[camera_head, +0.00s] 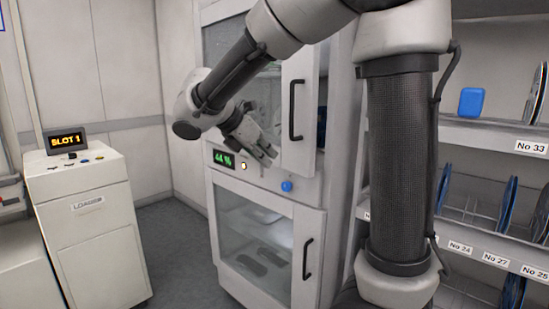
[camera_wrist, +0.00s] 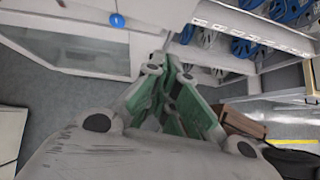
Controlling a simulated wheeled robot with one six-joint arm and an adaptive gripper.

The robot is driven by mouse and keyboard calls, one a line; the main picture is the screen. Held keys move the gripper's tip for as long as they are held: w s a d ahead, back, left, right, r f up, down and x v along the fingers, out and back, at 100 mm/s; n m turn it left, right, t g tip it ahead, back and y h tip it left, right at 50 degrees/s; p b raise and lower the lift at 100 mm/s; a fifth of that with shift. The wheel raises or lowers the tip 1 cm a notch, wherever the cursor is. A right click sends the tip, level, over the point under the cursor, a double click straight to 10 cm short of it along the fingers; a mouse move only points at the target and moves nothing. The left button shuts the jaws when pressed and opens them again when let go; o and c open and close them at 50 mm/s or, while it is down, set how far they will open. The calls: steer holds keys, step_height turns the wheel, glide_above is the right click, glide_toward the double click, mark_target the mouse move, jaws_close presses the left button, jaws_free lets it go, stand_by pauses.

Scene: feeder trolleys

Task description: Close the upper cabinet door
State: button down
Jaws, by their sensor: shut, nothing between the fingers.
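The upper cabinet door (camera_head: 300,68) has a pale frame, a glass pane and a black vertical handle (camera_head: 296,110). It looks ajar: a dark gap with a bit of blue shows along its right edge. My gripper (camera_head: 271,153) is in front of the door's lower part, left of and below the handle, with its fingers pointing down and right. Whether it touches the door, I cannot tell. In the wrist view my gripper (camera_wrist: 172,62) shows its green-sided fingers together and empty. My arm covers part of the upper glass.
The lower cabinet door (camera_head: 309,225) looks shut. A green display (camera_head: 223,158) and a blue knob (camera_head: 287,186) sit between the doors; the blue knob also shows in the wrist view (camera_wrist: 116,20). A loader unit (camera_head: 90,215) stands left, reel shelves (camera_head: 495,135) right. Floor (camera_head: 175,250) is clear between.

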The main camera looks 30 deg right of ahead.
steer(key=shift+w+d+f, duration=0.4)
steer(key=shift+d+f, duration=0.55)
steer(key=shift+d, duration=0.6)
steer(key=shift+w+d+f, duration=0.35)
steer(key=shift+d+f, duration=0.55)
steer(key=shift+d, duration=0.7)
steer(key=shift+w+d+f, duration=0.4)
steer(key=shift+d+f, duration=0.55)
steer(key=shift+d, duration=0.6)
